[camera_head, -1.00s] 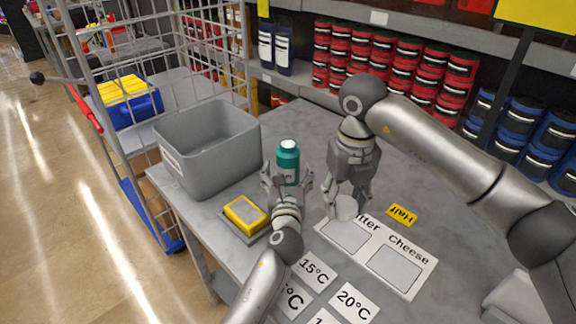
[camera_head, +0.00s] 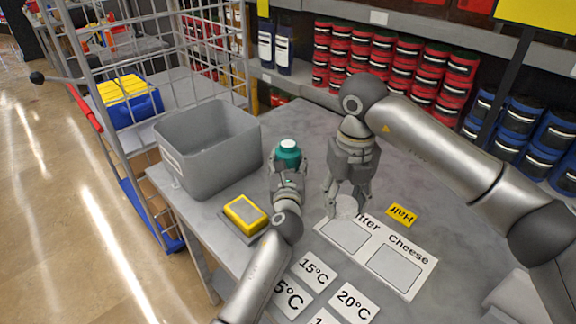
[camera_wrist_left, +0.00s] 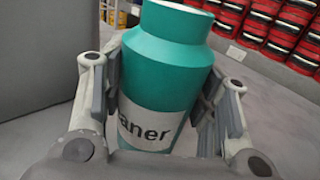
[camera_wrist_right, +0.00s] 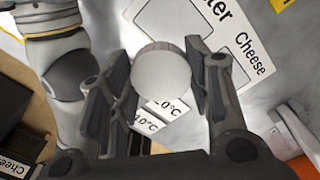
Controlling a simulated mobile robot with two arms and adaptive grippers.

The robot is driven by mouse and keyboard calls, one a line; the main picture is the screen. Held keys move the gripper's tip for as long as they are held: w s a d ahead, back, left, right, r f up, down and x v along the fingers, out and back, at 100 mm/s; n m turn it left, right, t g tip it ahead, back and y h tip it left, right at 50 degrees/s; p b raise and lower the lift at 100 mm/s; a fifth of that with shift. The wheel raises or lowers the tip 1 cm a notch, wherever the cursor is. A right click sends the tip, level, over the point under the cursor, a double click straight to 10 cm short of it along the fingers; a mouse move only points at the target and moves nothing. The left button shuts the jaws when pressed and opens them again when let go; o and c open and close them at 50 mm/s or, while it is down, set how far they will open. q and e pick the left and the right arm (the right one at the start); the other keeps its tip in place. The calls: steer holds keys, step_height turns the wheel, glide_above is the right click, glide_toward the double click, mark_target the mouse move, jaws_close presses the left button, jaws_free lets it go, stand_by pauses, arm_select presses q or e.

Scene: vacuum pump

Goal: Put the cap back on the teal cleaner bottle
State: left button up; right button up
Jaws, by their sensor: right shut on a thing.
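The teal cleaner bottle (camera_head: 289,154) stands upright on the grey table with a white top. In the left wrist view the bottle (camera_wrist_left: 166,75) is between the fingers of my left gripper (camera_wrist_left: 160,95), one finger on each side. They look close to its sides but not clearly closed on it. In the head view my left gripper (camera_head: 288,166) hides the lower bottle. My right gripper (camera_head: 346,203) is shut on a white round cap (camera_wrist_right: 162,72), low over the table right of the bottle. The cap also shows in the head view (camera_head: 347,208).
A grey bin (camera_head: 210,150) stands left of the bottle. A yellow-and-grey sponge-like block (camera_head: 245,214) lies left of my left gripper. A sign board with "Cheese" (camera_head: 376,255), a yellow label (camera_head: 401,215) and temperature cards (camera_head: 355,302) lie at the front right. Shelves stand behind.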

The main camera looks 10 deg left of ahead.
mark_target(288, 153)
arm_select(q)
steer(key=c, duration=0.6)
steer(key=shift+r, duration=0.1)
